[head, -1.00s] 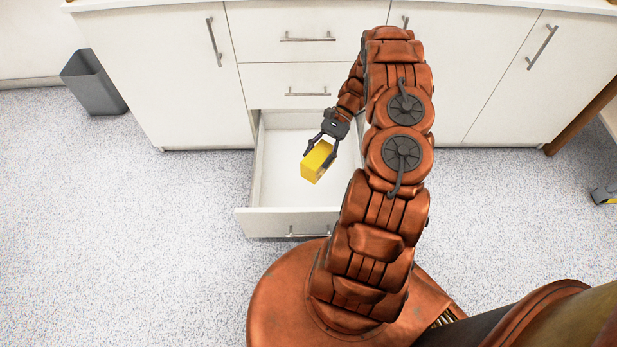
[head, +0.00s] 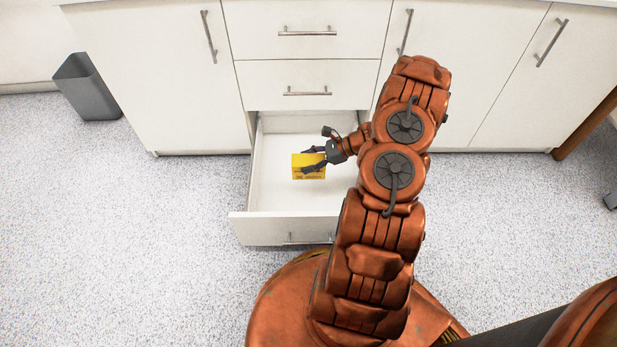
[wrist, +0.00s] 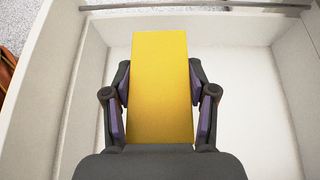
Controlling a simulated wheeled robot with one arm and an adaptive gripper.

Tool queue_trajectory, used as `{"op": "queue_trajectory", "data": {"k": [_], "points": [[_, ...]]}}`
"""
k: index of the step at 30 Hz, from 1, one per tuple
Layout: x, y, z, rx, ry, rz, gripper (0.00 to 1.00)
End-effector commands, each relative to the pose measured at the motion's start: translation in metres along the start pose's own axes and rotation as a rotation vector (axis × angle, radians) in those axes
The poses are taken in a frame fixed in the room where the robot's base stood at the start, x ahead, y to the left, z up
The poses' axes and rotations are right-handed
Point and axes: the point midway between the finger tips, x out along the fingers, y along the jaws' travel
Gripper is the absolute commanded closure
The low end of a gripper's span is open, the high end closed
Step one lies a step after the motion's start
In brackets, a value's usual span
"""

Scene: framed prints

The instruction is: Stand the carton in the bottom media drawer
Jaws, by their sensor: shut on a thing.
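The carton (head: 308,173) is a yellow box with printing on its lower face in the head view. My gripper (head: 315,161) is shut on it, coming from the right. In the wrist view the carton (wrist: 162,85) shows a plain yellow face between the two fingers of my gripper (wrist: 160,105). The bottom media drawer (head: 250,221) is pulled open, with white walls and a white floor. The carton is over or inside the drawer; I cannot tell whether it touches the drawer floor. Part of the drawer's right side is hidden behind my arm.
Two shut drawers (head: 305,72) are above the open one. Shut cabinet doors (head: 150,85) flank them. A grey bin (head: 88,88) stands on the floor at left. Free drawer floor shows around the carton.

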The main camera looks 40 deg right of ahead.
Motion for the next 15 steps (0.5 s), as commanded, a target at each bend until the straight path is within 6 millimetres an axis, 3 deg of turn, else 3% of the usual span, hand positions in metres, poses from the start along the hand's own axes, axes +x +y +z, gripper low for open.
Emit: {"op": "queue_trajectory", "data": {"k": [4, 15], "points": [[0.014, 0.001, -0.027, 0.003, -0.001, 0.002, 0.89], [0.032, 0.002, -0.059, 0.002, -0.001, 0.003, 0.89]]}}
